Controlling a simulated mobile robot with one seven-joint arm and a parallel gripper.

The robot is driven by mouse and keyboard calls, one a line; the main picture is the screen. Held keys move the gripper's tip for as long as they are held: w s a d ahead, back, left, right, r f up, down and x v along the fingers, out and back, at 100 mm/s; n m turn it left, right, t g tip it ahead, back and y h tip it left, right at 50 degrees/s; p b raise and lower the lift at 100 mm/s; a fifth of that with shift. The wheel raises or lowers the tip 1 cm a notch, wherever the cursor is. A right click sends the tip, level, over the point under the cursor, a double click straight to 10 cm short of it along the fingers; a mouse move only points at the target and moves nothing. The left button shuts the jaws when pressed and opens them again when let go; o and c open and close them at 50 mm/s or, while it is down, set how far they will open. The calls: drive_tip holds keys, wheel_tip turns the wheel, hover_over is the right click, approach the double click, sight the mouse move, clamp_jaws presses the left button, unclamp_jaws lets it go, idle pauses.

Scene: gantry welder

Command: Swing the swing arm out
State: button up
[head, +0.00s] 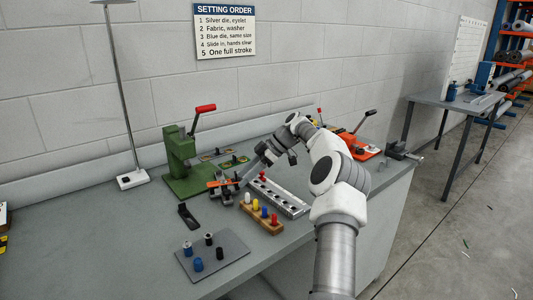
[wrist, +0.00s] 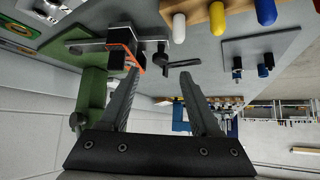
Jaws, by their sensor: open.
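A green press (head: 180,160) with a red-handled lever stands on the bench. At its front is a grey metal bar with an orange band (head: 220,183), which looks like the swing arm. In the wrist view the bar with its orange band (wrist: 120,49) runs out from the green press (wrist: 92,88), ending near a small dark knob or pin.
A wooden block with coloured pegs (head: 247,211) and a grey slotted rail (head: 285,200) lie close by. A grey plate with several small dies (head: 229,247) is at the front. An orange press (head: 360,145) stands to the right. A lamp base (head: 132,180) is at left.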

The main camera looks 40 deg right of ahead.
drive_tip(key=p+v, duration=0.4)
drive_tip(key=v, duration=0.8)
drive_tip(key=shift+a, duration=0.1)
